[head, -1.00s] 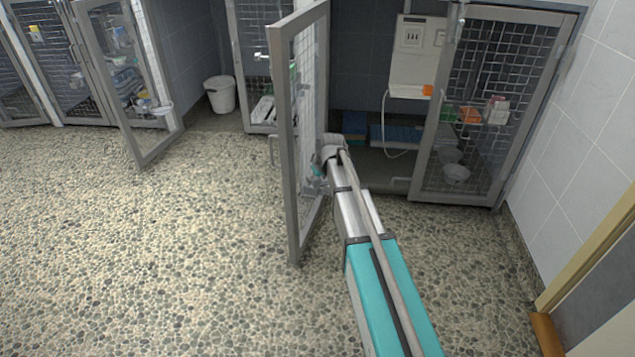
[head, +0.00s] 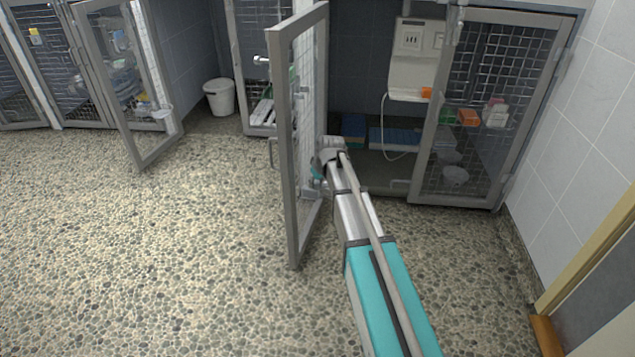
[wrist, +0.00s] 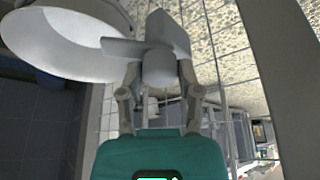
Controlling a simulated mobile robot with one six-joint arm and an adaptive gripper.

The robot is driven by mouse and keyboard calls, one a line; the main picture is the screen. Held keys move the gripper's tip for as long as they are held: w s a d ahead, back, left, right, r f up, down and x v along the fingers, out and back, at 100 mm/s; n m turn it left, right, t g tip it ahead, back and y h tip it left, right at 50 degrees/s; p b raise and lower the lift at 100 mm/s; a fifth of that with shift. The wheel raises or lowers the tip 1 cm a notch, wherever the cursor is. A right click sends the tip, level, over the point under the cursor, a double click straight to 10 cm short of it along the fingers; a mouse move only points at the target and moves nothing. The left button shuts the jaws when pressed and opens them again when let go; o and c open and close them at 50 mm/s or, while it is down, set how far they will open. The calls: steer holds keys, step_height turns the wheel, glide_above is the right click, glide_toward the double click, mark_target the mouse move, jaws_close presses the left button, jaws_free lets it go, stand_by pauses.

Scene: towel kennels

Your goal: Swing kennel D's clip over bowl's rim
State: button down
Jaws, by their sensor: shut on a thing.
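An open mesh door (head: 290,150) stands out into the room in the head view; which kennel is D I cannot read. My gripper (wrist: 160,82) is shut on the knob of a grey clip (wrist: 160,40) in the wrist view. The clip's flat tongue points left and overlaps the right edge of a pale round bowl (wrist: 60,35); whether it touches the rim I cannot tell. The bowl is cut off by the picture's edge. In the head view my gripper (head: 326,168) is beside the door's mesh, small and partly hidden.
Another open mesh door (head: 455,110) stands at the right with a bowl (head: 455,175) behind its mesh. A white bucket (head: 220,97) stands by the left kennels. A wall panel (head: 415,60) hangs inside the kennel. The pebbled floor (head: 170,260) at left is clear.

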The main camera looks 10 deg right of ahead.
steer(key=shift+n, duration=0.3)
steer(key=n, duration=0.2)
steer(key=n+g+y, duration=0.1)
steer(key=n, duration=0.1)
steer(key=shift+w+y, duration=0.1)
steer(key=shift+y, duration=0.2)
steer(key=shift+n+g+y, duration=0.3)
steer(key=shift+n+g, duration=0.2)
steer(key=shift+n, duration=1)
steer(key=shift+c, duration=1.5)
jaws_free()
